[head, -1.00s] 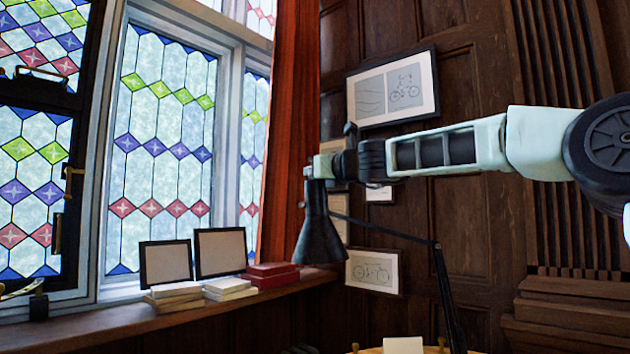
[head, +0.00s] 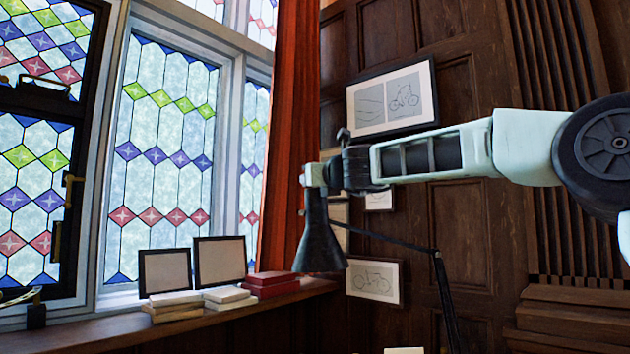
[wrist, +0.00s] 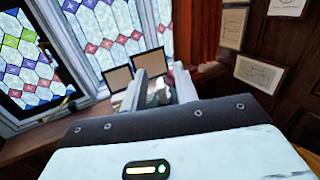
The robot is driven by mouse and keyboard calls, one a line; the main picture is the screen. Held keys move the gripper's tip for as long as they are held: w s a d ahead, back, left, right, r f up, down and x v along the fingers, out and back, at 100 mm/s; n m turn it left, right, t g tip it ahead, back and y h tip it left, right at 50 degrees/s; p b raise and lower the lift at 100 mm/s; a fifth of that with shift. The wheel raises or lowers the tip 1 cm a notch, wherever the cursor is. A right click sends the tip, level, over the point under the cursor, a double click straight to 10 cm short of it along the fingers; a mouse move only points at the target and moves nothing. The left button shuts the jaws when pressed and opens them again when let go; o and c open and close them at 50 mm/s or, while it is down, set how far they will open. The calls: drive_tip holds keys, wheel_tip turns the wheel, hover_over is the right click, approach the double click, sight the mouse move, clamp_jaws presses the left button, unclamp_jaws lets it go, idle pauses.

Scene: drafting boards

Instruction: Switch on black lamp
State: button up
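The black lamp (head: 320,246) is in the middle of the head view, its cone-shaped shade pointing down. Its thin black arm (head: 442,290) runs right and down out of the frame. My gripper (head: 308,180) is at the top of the shade, overlapping it in the picture; contact cannot be told. In the wrist view my gripper (wrist: 166,84) shows two pale fingers standing apart, with a small pale-grey thing between them that I cannot make out clearly. I see no clear switch, and no light comes from the shade.
A wooden sill (head: 110,334) under the stained-glass window holds two dark-framed boards (head: 220,262), pale books (head: 172,304) and red boxes (head: 270,284). Framed drawings (head: 392,96) hang on the panelled wall behind my arm. A red curtain (head: 290,130) hangs beside the window.

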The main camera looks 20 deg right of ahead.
drive_tip(key=shift+s, duration=0.1)
drive_tip(key=shift+s+d+f+b, duration=0.1)
drive_tip(key=shift+s+d+b, duration=0.05)
drive_tip(key=shift+s+b, duration=0.2)
drive_tip(key=s+d+b, duration=0.2)
drive_tip(key=s+b, duration=0.2)
drive_tip(key=s, duration=1.2)
drive_tip(key=shift+d+f, duration=0.25)
drive_tip(key=shift+d, duration=0.05)
drive_tip(key=shift+s, duration=0.1)
